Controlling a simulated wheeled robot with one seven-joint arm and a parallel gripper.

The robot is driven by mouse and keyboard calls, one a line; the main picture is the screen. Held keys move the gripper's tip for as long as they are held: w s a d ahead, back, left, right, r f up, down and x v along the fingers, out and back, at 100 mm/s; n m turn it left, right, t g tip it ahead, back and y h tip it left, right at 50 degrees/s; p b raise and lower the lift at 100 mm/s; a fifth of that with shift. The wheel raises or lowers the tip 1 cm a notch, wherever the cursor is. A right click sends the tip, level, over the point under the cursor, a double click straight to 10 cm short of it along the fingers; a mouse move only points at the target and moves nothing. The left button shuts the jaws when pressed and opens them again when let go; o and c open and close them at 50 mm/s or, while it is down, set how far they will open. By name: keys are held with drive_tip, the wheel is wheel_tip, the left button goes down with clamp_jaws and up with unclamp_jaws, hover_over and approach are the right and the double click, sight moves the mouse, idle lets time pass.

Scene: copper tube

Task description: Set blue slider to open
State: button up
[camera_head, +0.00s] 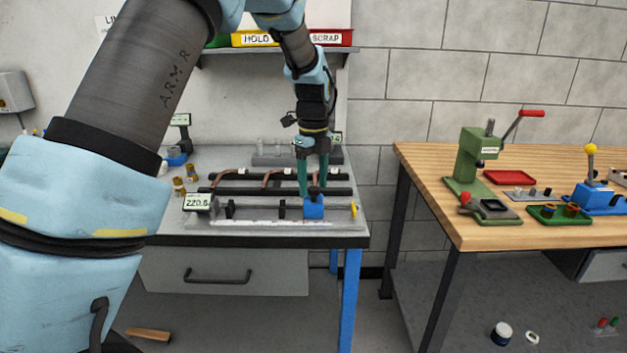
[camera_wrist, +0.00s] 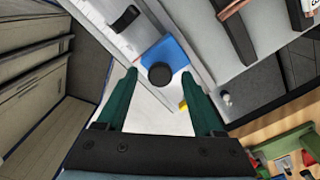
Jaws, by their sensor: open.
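The blue slider (camera_head: 314,207) sits near the right end of a rail fixture (camera_head: 262,212) at the front of the grey bench. In the wrist view the blue slider (camera_wrist: 164,58) shows a round black knob (camera_wrist: 159,75) on top. My gripper (camera_head: 313,188) points down over the slider, its green fingers apart. In the wrist view the gripper (camera_wrist: 163,84) has the knob just beyond and between its fingertips. I cannot tell whether either finger touches it.
A display reading about 220 (camera_head: 197,202) stands at the rail's left end. Copper tubes (camera_head: 272,177) lie on dark bars behind the rail. A yellow piece (camera_head: 354,210) marks the rail's right end. A wooden table (camera_head: 440,190) with a green press (camera_head: 477,160) stands right, across a gap.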

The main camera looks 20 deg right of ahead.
drive_tip(key=shift+f, duration=0.25)
clamp_jaws()
idle(0.4)
drive_tip(key=shift+s, duration=0.1)
idle(0.8)
